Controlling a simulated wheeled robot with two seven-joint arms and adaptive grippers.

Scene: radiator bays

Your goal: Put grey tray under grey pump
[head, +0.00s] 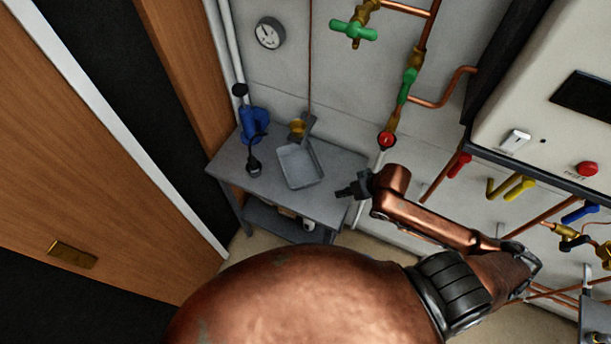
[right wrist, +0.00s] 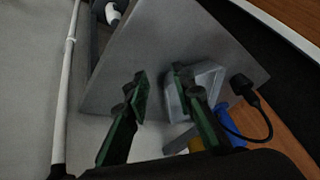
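The grey tray (head: 301,180) lies on the grey table, open side up. It also shows in the right wrist view (right wrist: 209,82), partly behind one finger. What looks like the grey pump (head: 309,123), with a brass part, is at the wall just behind the tray. In the right wrist view its brass part (right wrist: 196,146) shows at the bottom, partly hidden. My right gripper (head: 346,191) is just right of the tray in the head view. Its fingers (right wrist: 160,76) are apart, with nothing seen held between them. My left gripper is not in view.
A blue pump (head: 253,124) with a black cable and plug stands on the table (head: 232,163), left of the tray. A white pipe (head: 374,172) runs by the table's right side. Valves and copper pipes cover the wall. A wooden door (head: 85,170) is at left.

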